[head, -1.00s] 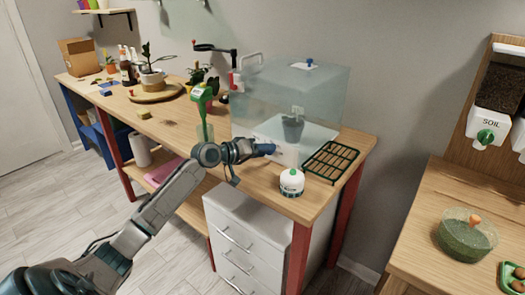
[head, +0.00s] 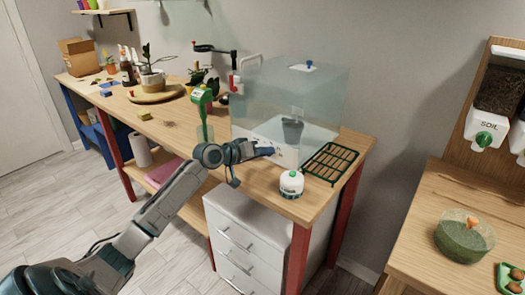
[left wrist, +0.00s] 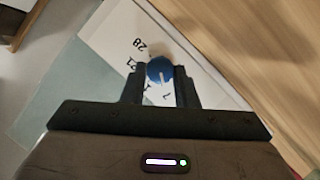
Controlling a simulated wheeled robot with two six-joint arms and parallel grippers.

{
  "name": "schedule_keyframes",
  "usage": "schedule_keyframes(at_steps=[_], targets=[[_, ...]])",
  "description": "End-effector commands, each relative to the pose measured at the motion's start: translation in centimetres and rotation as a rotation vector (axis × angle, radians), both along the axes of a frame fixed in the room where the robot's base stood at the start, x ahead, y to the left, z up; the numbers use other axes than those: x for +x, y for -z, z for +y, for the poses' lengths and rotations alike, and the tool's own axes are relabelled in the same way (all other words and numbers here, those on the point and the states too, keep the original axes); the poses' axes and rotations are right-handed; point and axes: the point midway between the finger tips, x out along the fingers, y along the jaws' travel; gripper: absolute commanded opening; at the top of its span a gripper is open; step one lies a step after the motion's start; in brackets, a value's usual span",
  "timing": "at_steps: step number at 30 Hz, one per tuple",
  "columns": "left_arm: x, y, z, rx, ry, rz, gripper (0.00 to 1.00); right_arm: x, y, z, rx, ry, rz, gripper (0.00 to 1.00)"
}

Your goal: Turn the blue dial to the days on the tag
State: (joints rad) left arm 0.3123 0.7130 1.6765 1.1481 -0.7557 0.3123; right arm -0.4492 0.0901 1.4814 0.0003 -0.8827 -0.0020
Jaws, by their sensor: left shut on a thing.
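The blue dial (left wrist: 159,69) sits on a white panel (left wrist: 110,32) in the left wrist view. It has a pale pointer line, and black numbers run around it; I can read 28 and 21, while others are partly covered by my fingers. My left gripper (left wrist: 160,88) is shut on the dial, one dark finger on each side. In the head view my left gripper (head: 264,152) is at the front of the clear box's white base (head: 283,153). The dial is hard to make out there. I cannot make out a tag with days. My right gripper is out of view.
A white jar with a green top (head: 291,184) stands just right of my gripper, near the table edge. A green rack (head: 330,163) lies behind it. A green-headed tool (head: 202,97) stands left of the clear box (head: 295,90). White drawers (head: 235,240) stand below.

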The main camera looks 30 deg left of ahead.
Motion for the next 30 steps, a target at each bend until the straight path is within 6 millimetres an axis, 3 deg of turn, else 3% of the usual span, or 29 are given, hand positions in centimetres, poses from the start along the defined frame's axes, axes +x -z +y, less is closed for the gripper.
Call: schedule_keyframes(at_steps=[12,18,25,30], targets=[[-0.1,-0.6,-0.5,0.364,0.001,-0.027,0.04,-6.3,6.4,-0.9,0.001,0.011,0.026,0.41],[-0.1,-0.6,-0.7,0.555,0.001,-0.042,0.04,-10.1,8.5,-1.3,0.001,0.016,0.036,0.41],[-0.1,-0.5,-1.0,0.771,0.001,-0.058,0.04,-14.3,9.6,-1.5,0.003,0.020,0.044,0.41],[-0.1,-0.5,-1.1,0.932,0.001,-0.071,0.04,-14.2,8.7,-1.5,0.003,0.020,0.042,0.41]])
